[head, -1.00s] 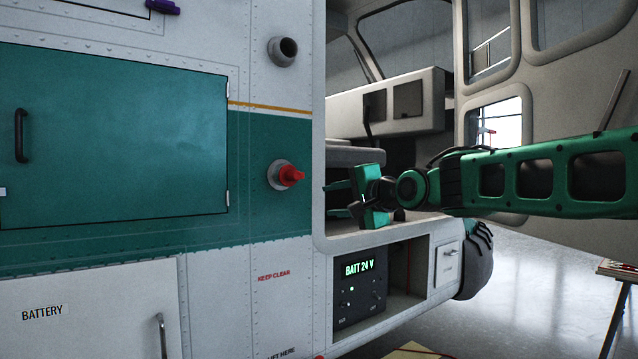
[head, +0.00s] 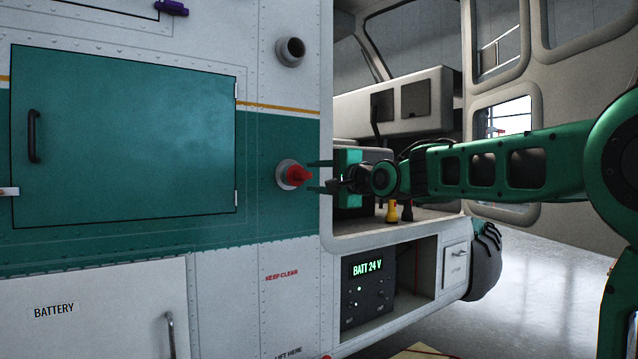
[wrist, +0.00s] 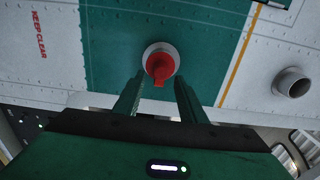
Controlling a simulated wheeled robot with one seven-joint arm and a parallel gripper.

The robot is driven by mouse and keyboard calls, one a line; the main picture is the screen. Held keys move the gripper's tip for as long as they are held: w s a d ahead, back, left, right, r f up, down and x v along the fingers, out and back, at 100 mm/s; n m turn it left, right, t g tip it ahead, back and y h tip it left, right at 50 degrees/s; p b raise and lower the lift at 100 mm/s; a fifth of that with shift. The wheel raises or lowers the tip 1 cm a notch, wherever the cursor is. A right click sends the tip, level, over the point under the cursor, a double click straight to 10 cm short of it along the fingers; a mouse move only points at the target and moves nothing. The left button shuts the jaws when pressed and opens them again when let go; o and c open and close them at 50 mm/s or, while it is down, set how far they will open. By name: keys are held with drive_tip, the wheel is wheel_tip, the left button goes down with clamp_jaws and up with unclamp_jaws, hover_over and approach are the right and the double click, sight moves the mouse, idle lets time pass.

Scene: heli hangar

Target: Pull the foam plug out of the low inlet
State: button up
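The red foam plug (head: 299,175) sits in the low inlet (head: 284,172), a round grey fitting on the green band of the helicopter's side. In the wrist view the plug (wrist: 160,68) shows straight ahead, with the inlet's pale rim (wrist: 149,52) around it. My gripper (head: 314,177) is open. Its two fingers (wrist: 158,95) point at the plug, one to each side, with the tips close to its outer end. I cannot tell whether the tips overlap the plug. Nothing shows between the fingers nearer the palm.
An upper inlet (head: 291,51), open and dark inside, sits above on the white panel. A green hatch (head: 125,140) is at left. To the right are the open cabin doorway with a yellow-handled item (head: 391,212), and a battery unit (head: 367,285) below.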

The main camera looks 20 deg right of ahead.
sight(306, 176)
drive_tip(key=shift+x, duration=3)
drive_tip(key=shift+w+r, duration=0.1)
drive_tip(key=shift+r, duration=0.1)
drive_tip(key=c, duration=0.4)
drive_tip(key=shift+a, duration=0.1)
drive_tip(key=shift+c, duration=0.2)
drive_tip(key=shift+s, duration=0.2)
clamp_jaws()
drive_tip(key=v, duration=0.8)
drive_tip(key=shift+s, duration=0.15)
